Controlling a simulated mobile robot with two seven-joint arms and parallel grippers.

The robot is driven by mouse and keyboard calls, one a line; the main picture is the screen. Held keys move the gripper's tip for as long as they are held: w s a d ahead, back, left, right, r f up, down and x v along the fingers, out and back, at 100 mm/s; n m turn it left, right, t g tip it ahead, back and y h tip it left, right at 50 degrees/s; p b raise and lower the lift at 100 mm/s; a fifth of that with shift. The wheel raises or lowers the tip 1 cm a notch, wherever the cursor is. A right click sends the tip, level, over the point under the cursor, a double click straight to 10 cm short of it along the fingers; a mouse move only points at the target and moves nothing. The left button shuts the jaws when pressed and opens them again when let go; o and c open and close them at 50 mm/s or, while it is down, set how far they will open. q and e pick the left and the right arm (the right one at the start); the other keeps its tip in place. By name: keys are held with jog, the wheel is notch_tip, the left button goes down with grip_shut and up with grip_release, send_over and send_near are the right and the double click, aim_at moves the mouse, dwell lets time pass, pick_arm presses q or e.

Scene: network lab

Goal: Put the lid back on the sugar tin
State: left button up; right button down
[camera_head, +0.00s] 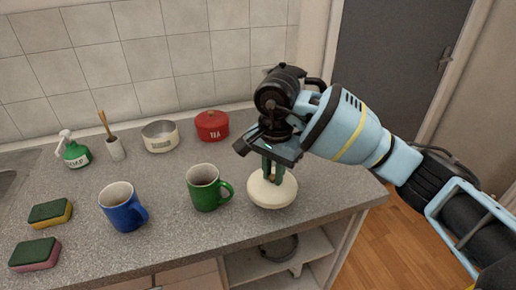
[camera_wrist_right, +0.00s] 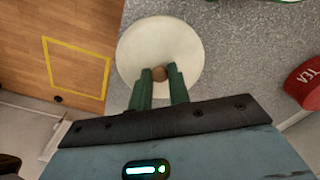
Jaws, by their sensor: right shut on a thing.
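The lid (camera_head: 272,197) is a round cream disc with a small brown knob (camera_wrist_right: 158,74). My right gripper (camera_head: 271,172) is shut on the knob, with the disc below its green fingers. The lid is at the counter's right end, right of the green mug; I cannot tell whether it touches the counter. The sugar tin (camera_head: 160,144), a low cream tin with a small label, stands open near the wall, left of the red tea tin and well to the left of my right gripper. My left gripper is not in view.
A red TEA tin (camera_head: 212,126), a green mug (camera_head: 203,188) and a blue mug (camera_head: 121,208) stand on the grey counter (camera_head: 165,185). A soap bottle (camera_head: 75,153), a brush holder (camera_head: 115,149) and two sponges (camera_head: 50,212) are at the left. Mid-counter is clear.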

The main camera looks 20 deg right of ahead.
jog(key=s+n, duration=0.1)
jog(key=s, duration=0.1)
jog(key=s+d+f+n, duration=0.1)
jog(key=s, duration=0.1)
jog(key=s+d+f+n, duration=0.1)
jog(key=s, duration=0.1)
jog(key=shift+s+d+f+n, duration=0.1)
jog(key=shift+f+n, duration=0.05)
jog(key=shift+n, duration=0.15)
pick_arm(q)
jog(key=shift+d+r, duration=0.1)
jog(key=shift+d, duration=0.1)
pick_arm(e)
jog(key=s+d+f+n, duration=0.2)
jog(key=s+f+n, duration=0.1)
jog(key=s+n, duration=0.3)
jog(key=shift+s+d+f+n, duration=0.25)
jog(key=shift+s+f+n, duration=0.15)
jog(key=shift+s, duration=1)
